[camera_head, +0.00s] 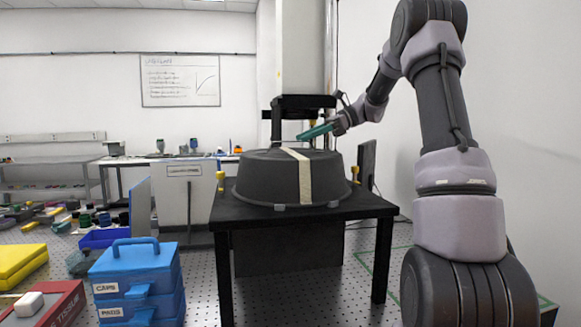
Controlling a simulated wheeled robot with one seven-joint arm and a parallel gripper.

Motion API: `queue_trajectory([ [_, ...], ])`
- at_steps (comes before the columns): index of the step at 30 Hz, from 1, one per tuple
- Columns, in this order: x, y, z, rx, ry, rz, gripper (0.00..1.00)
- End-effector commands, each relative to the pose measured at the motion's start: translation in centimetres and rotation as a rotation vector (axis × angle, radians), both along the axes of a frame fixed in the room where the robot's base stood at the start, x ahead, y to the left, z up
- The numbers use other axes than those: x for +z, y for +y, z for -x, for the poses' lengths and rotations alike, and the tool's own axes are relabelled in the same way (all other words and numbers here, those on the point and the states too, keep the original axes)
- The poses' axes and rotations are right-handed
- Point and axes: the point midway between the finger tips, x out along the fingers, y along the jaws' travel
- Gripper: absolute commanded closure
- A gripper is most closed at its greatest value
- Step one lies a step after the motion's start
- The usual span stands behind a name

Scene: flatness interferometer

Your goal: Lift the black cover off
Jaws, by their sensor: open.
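The black cover (262,178) is a wide, round, flat-topped tub shape sitting on a black table (350,208). A cream strap (305,180) runs over its top and down its front. My gripper (318,131) is at the end of my arm, just above the right part of the cover's top. It is open. A flat teal piece shows at its end, slanting down to the left; I cannot tell whether it is a finger. The fingertips are too small to make out clearly, and I see no contact with the cover.
A white column (301,48) with a black bracket (290,103) stands close above and behind the cover. Yellow knobs (220,180) stand beside it. Blue stacked boxes (137,283) are at front left. A dark upright panel (368,164) is at right.

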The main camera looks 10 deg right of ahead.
Motion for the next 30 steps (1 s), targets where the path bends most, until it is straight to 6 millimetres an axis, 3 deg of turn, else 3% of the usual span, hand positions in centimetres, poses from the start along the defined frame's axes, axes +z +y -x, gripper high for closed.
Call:
queue_trajectory([
  [12,-1.7,4.8,-0.1,0.001,-0.001,0.001,0.35],
  [20,-1.8,5.1,-0.1,0.001,-0.002,0.002,0.35],
  [23,-1.8,5.1,-0.1,0.001,-0.002,0.002,0.66],
  [25,-1.8,5.1,-0.1,0.001,-0.002,0.002,0.92],
  [26,-1.8,5.1,-0.1,0.001,-0.002,0.002,1.0],
  [30,-1.8,5.1,-0.1,0.001,-0.002,0.002,1.0],
])
